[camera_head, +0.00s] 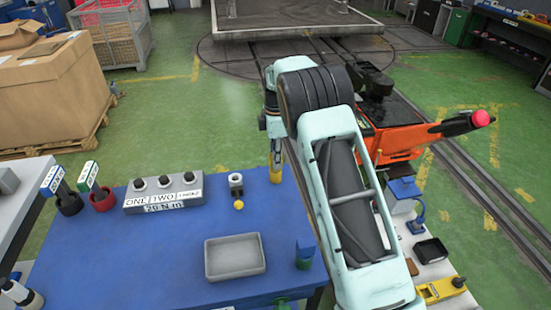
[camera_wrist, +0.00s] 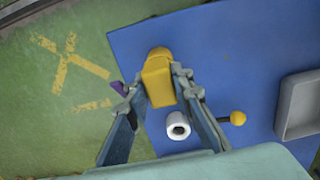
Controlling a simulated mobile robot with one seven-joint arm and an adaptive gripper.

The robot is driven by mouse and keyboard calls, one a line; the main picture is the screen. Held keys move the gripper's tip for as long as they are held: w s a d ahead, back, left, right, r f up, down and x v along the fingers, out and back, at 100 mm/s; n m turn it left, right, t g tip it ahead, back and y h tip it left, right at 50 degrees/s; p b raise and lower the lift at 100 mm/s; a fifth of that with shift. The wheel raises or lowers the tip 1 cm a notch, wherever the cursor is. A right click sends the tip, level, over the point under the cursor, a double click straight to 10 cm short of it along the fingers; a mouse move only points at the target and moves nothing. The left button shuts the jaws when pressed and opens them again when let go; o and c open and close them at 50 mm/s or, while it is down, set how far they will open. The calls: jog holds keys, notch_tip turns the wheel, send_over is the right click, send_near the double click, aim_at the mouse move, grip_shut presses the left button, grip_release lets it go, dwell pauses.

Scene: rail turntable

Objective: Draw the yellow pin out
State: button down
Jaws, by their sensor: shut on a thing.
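My gripper (camera_wrist: 160,80) is shut on a yellow block-like piece (camera_wrist: 158,84) with a rounded yellow end. In the head view, this yellow piece (camera_head: 275,168) hangs below my wrist at the blue table's back right corner; whether it touches the table is unclear. A separate yellow ball knob (camera_head: 239,205) sits at the front of a small grey post (camera_head: 236,182). In the wrist view, the knob (camera_wrist: 237,118) is on a short stem beside the post's white ring (camera_wrist: 178,125) with a dark hole. My gripper is apart from this knob. Any pin inside the post is hidden.
The blue table (camera_head: 150,265) holds a grey tray (camera_head: 234,239), a box with several black knobs (camera_head: 163,193) and a dark green holder (camera_head: 305,255). An orange machine (camera_head: 395,140) stands right of the table behind my arm. Blue surface between post and tray is clear.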

jog(key=shift+r, duration=0.4)
jog(key=shift+r+p, duration=2.1)
jog(key=shift+r, duration=0.85)
jog(key=shift+r, duration=0.1)
notch_tip(320, 180, up, 5)
jog(key=p, duration=0.3)
